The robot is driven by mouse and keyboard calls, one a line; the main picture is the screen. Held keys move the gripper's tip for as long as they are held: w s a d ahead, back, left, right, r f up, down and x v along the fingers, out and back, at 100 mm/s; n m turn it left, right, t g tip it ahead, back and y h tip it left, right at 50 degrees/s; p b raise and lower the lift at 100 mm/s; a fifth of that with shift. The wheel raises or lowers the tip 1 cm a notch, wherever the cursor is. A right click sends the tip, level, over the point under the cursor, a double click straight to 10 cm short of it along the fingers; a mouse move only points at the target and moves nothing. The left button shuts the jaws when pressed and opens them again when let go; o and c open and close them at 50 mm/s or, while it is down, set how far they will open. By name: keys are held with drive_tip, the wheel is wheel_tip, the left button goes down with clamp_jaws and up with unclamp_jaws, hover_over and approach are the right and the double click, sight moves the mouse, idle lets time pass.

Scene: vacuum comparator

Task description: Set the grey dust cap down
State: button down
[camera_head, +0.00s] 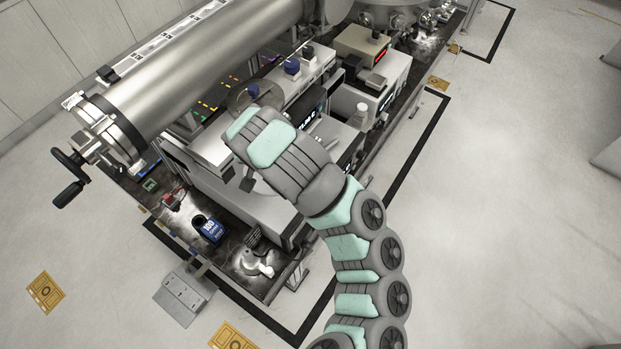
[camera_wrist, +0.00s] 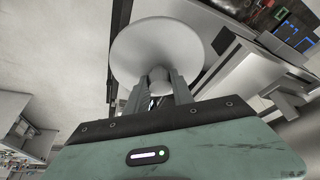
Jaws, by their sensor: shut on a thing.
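The grey dust cap (camera_wrist: 155,42) is a wide, round, pale disc with a short stem in the wrist view. My gripper (camera_wrist: 158,88) is shut on that stem, one finger on each side, with the disc beyond the fingertips. Nothing shows resting under the disc, but the disc hides what lies behind it.
A large metal cylinder (camera_head: 190,65) with a black crank (camera_head: 70,178) lies along the bench's left side. Instruments, a white bottle (camera_head: 359,115) and a box with a red display (camera_head: 372,45) crowd the bench. A blue box (camera_head: 210,229) stands near its front end. Open floor lies right.

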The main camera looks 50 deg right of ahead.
drive_tip(key=shift+m+g, duration=0.3)
drive_tip(key=shift+m, duration=0.4)
drive_tip(key=d, duration=0.1)
drive_tip(key=s+d+f, duration=0.1)
drive_tip(key=d+b, duration=0.1)
drive_tip(key=shift+s+d+f, duration=0.25)
drive_tip(key=shift+d, duration=0.05)
wheel_tip(320, 180, down, 14)
drive_tip(key=shift+a+f+b, duration=0.15)
drive_tip(key=shift+b, duration=0.9)
drive_tip(key=shift+f, duration=2.05)
drive_tip(key=shift+f, duration=0.15)
drive_tip(key=c, duration=1.1)
unclamp_jaws()
drive_tip(key=p+v, duration=0.2)
drive_tip(key=v, duration=1)
